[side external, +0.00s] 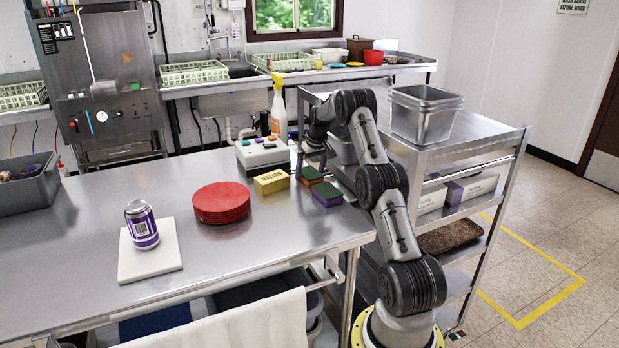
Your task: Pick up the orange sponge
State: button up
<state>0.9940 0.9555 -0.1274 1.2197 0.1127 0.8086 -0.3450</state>
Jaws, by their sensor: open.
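The orange sponge (311,177), with a dark green top, lies on the steel table near its back right edge. A purple sponge (327,196) with a dark top lies just in front of it and to its right. My gripper (311,163) points down, open, at the orange sponge. One finger shows on the left and one on the right. I cannot tell whether the fingers are above the sponge or beside it. Part of the gripper is hidden behind my arm.
A yellow block (271,182) with lettering and a stack of red plates (221,203) lie to the left. A grey-white device (262,153) and a spray bottle (278,108) stand behind. A can (142,226) stands on a white board (166,262). The table's front is clear.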

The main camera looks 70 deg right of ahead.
jog(key=shift+c, duration=0.3)
jog(key=c, duration=1.1)
jog(key=shift+r, duration=0.15)
